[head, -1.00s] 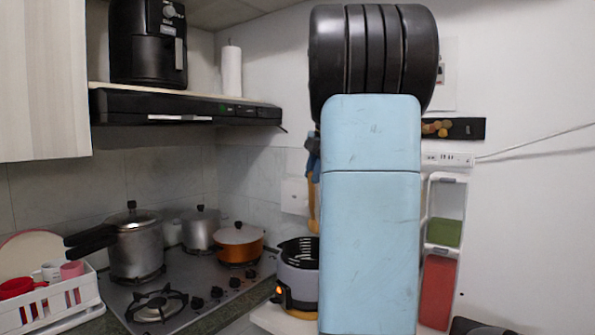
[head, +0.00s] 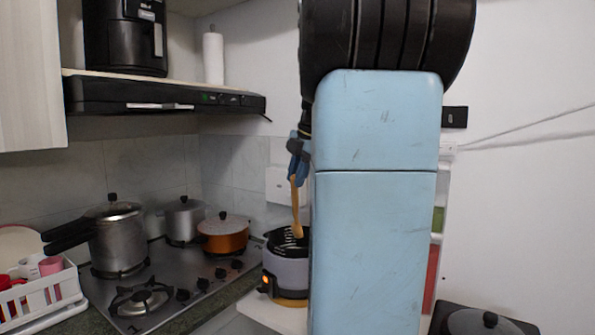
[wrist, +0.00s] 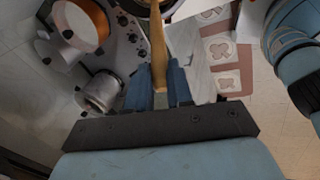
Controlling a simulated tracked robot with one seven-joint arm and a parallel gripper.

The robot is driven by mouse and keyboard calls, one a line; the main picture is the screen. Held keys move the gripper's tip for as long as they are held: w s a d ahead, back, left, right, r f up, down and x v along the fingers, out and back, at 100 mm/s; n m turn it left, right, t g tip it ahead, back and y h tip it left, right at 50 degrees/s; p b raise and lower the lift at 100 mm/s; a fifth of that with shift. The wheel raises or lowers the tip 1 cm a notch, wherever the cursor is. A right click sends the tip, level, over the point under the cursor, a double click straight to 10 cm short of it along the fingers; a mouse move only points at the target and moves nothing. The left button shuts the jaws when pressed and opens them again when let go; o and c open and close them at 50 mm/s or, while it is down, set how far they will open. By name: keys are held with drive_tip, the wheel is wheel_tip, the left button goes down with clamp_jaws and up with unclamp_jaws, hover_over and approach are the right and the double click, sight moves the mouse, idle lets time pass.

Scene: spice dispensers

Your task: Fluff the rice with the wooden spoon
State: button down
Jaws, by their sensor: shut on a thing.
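My gripper (head: 295,163) is shut on the wooden spoon (head: 297,212), which hangs down from it in the head view. The spoon's lower end is at the mouth of the rice cooker (head: 284,272), a grey pot with a dark rim and an orange light. I cannot tell whether the spoon touches the rice; no rice is visible. In the wrist view the blue fingers (wrist: 160,84) hold the handle of the spoon (wrist: 157,45), which points up the picture to the cooker, partly cut off at the top edge.
A stove (head: 160,297) with a pressure cooker (head: 116,240), a silver pot (head: 184,221) and an orange pot (head: 223,236) lies left of the cooker. A white dish rack (head: 52,296) stands at lower left. A range hood (head: 165,96) is above the stove. My blue arm hides the area right of the cooker.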

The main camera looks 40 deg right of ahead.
sight(295, 208)
drive_tip(key=shift+w+d+f, duration=0.65)
drive_tip(key=shift+w+f, duration=0.15)
drive_tip(key=shift+f, duration=1.25)
drive_tip(key=shift+w+d+f, duration=0.7)
drive_tip(key=shift+w+f, duration=0.05)
drive_tip(key=shift+f, duration=1.3)
drive_tip(key=shift+w+d+f, duration=0.65)
drive_tip(key=shift+w+f, duration=0.15)
drive_tip(key=shift+f, duration=1.25)
drive_tip(key=shift+s, duration=0.1)
